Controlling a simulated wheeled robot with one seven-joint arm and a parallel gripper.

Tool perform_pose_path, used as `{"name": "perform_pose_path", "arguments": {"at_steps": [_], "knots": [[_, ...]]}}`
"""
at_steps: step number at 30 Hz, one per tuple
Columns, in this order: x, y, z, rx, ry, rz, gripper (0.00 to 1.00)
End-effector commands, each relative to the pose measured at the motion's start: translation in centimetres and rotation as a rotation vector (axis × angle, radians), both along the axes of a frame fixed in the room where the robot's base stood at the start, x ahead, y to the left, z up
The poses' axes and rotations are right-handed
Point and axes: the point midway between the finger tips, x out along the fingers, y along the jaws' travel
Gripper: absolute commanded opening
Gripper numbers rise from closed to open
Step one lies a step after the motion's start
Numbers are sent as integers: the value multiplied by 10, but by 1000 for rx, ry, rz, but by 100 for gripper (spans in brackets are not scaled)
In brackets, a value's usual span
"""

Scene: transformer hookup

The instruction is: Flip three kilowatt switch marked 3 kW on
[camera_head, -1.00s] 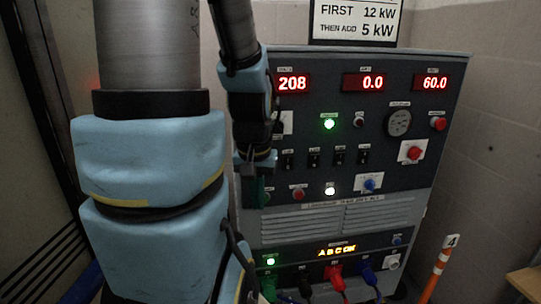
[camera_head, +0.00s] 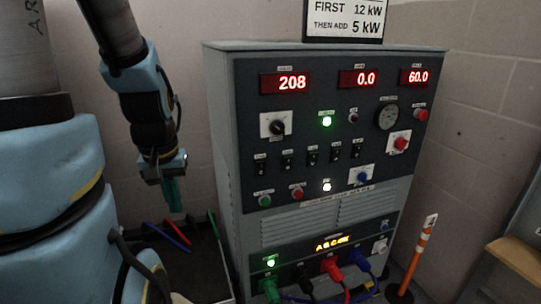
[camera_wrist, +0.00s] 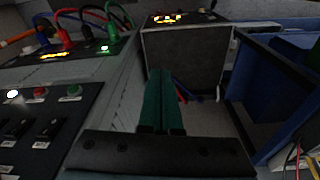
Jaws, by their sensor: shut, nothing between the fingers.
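A row of several small black toggle switches (camera_head: 312,157) sits mid-height on the grey cabinet's dark panel. Their labels are too small to read, so I cannot tell which is marked 3 kW. In the wrist view, two black switches (camera_wrist: 50,129) show at the lower left, seen from another side. My gripper (camera_head: 174,194) hangs to the left of the cabinet, apart from the panel. Its green fingers (camera_wrist: 162,102) are together, with nothing between them, and point away from the switches in the wrist view.
Above the row are a rotary knob (camera_head: 278,128), a lit green lamp (camera_head: 326,121) and red displays reading 208, 0.0 and 60.0. Below are green (camera_head: 265,200) and red (camera_head: 297,194) buttons. Coloured cables (camera_head: 330,268) plug in low. An orange post (camera_head: 421,245) stands right.

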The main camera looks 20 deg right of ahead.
Motion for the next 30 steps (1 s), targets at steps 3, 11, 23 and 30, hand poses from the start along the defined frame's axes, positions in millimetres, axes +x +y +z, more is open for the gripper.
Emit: {"name": "perform_pose_path", "arguments": {"at_steps": [3,11,23,30], "knots": [[4,-8,4,12,0,-50,0],[13,-34,15,51,-1,-200,0],[30,-120,49,181,-35,-634,0],[27,-220,84,323,-120,-1044,0]]}}
